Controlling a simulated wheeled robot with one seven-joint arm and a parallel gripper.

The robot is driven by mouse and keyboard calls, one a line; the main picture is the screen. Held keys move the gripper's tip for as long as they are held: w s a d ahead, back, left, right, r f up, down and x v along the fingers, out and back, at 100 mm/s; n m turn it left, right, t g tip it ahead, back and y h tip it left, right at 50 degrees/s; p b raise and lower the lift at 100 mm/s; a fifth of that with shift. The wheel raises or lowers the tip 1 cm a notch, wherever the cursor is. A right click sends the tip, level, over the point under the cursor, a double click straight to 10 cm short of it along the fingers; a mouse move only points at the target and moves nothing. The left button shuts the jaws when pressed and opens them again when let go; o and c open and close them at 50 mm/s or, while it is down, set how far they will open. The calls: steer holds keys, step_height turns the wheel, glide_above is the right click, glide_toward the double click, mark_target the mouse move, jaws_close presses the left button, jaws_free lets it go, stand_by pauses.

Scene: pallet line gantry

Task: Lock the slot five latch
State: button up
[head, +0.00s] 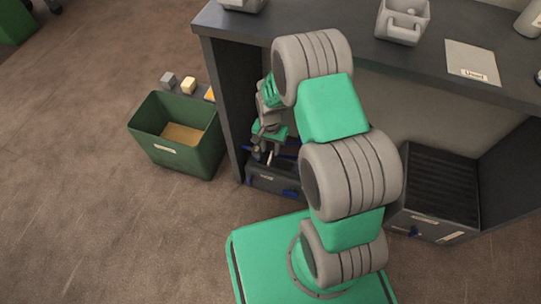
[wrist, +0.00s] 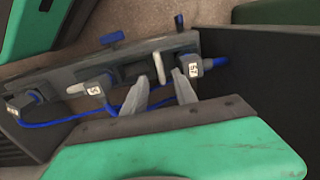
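In the wrist view a dark slotted strip (wrist: 65,82) crosses the frame, with blue-cabled plugs in it. One plug (wrist: 95,86) and another at the right (wrist: 206,64) carry small white labels, too small to read surely. A pale upright lever (wrist: 159,68), likely a latch, stands between these two plugs; another pale lever (wrist: 76,88) lies flatter at the left. I cannot tell which is slot five's. In the head view my gripper (head: 267,150) is low above the dark unit (head: 262,184) under the bench.
A dark bench (head: 310,43) stands over the unit, its side panel close to my arm's left. A green bin (head: 185,164) stands left, with small blocks (head: 168,81) behind it. A dark crate (head: 440,190) is at the right. Blue cables (wrist: 60,122) loop near my fingers.

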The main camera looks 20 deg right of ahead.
mark_target(270, 157)
step_height(270, 157, down, 6)
steer(key=shift+r+b, duration=0.25)
steer(key=shift+b, duration=0.6)
jaws_close()
steer(key=shift+r, duration=0.1)
